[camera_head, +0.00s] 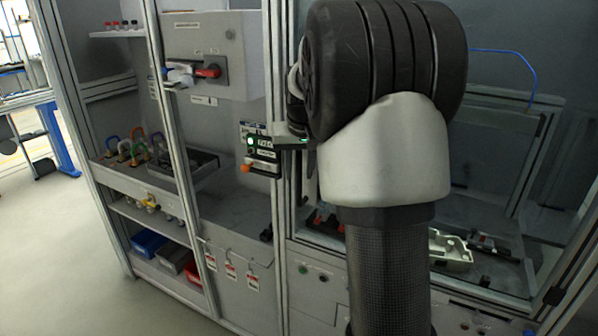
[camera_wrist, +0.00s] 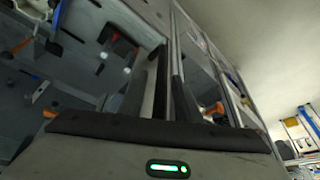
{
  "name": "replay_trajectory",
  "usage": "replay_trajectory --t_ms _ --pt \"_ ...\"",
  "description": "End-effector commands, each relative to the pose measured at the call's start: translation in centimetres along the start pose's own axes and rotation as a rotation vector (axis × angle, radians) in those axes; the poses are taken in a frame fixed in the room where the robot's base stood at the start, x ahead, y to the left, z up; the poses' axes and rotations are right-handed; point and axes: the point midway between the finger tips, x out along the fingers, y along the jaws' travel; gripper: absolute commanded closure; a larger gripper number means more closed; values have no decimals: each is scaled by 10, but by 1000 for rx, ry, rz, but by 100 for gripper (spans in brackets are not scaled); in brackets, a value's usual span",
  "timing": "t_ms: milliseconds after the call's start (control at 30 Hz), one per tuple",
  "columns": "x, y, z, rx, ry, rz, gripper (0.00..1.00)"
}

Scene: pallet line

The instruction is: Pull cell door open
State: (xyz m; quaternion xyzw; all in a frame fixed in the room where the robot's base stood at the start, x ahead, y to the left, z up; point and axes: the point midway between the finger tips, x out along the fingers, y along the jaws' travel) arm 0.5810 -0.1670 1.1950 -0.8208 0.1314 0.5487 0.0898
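The cell door is a glazed panel in an aluminium frame; I take its upright edge post (camera_head: 284,215) to be the one beside my gripper. A black interlock box (camera_head: 262,152) with a green light and an orange part sits to the left of this post. My gripper is mostly hidden behind my own wrist in the head view, with a pale edge level with the box. In the wrist view my gripper (camera_wrist: 166,98) shows two dark fingers a small gap apart, with upright frame profiles beyond. Whether they touch a door handle cannot be seen.
A grey switch box (camera_head: 212,52) with a red handle is at upper left. Coloured padlocks (camera_head: 134,148) stand on a shelf, with bins (camera_head: 172,256) below. Red tags (camera_head: 231,269) hang low. Floor (camera_head: 62,260) at left is clear. Glass panels and a fixture (camera_head: 450,252) are at right.

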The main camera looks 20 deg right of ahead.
Motion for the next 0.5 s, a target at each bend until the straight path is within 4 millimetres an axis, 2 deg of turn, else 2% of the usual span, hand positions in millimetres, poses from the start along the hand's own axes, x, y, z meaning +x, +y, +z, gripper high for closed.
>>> replay_trajectory --t_ms 367,500 --pt "7 0 0 0 1 0 69" --pt "6 0 0 0 1 0 91"
